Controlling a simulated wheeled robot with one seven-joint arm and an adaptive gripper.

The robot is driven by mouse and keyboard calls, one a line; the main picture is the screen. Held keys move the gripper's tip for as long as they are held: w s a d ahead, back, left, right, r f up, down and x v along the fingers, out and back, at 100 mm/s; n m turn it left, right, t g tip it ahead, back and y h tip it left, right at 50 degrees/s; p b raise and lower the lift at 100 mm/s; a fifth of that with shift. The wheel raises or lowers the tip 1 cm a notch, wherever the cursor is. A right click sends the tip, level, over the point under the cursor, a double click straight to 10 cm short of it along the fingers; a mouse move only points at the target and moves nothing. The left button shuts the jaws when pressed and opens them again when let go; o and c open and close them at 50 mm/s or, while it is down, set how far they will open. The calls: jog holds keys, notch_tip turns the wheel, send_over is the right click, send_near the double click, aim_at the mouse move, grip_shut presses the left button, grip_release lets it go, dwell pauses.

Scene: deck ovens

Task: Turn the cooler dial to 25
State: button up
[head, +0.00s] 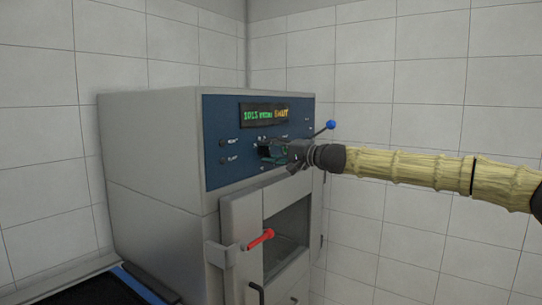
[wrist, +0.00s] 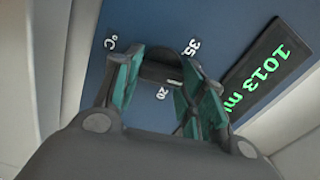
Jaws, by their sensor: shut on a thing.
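The cooler dial (wrist: 158,72) is a dark round knob on a blue panel, seen in the wrist view between my fingers.
A lit display (head: 264,115) sits above my gripper; it also shows in the wrist view (wrist: 270,75), reading "1013". A blue-tipped lever (head: 330,125) sticks out at right. A red handle (head: 262,239) is on the door below. Two small dark buttons (head: 222,143) are left of my gripper.

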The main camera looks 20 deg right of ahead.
jog(key=m, duration=0.5)
jog(key=shift+f+m+b, duration=0.15)
jog(key=shift+m+b, duration=0.15)
jog(key=shift+m, duration=0.1)
dwell(0.4)
jog(key=o, duration=1)
jog(key=shift+d, duration=0.1)
jog(key=v, duration=1.2)
